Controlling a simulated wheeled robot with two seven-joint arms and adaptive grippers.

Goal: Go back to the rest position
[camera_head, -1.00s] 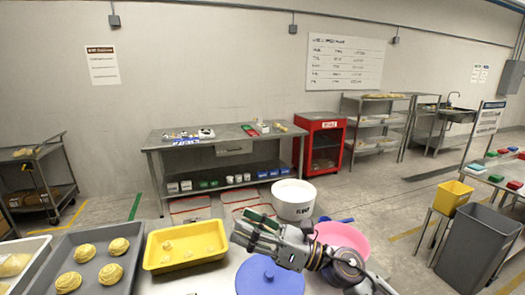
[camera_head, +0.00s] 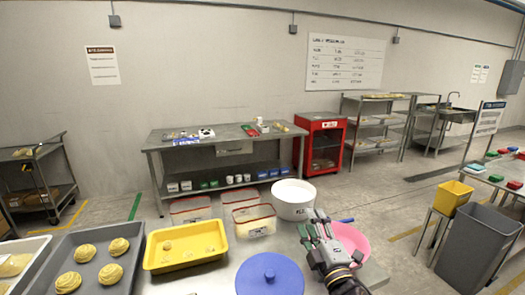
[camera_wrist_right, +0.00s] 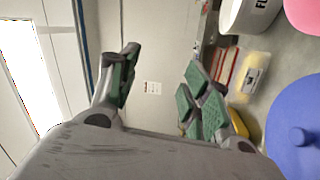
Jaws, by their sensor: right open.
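My right gripper (camera_head: 314,226) is raised above the right part of the near table, in front of the white bucket (camera_head: 293,203) and the pink bowl (camera_head: 352,243). Its fingers point up and away. In the right wrist view, my right gripper (camera_wrist_right: 160,78) has its green-padded fingers spread apart with nothing between them. My left gripper is not in view.
A blue lidded pot (camera_head: 270,277), a yellow tray (camera_head: 186,247) and a grey tray (camera_head: 90,262) with several swirled yellow rolls stand on the near table. Red-rimmed containers (camera_head: 253,222) sit behind. A grey bin (camera_head: 478,245) stands at right.

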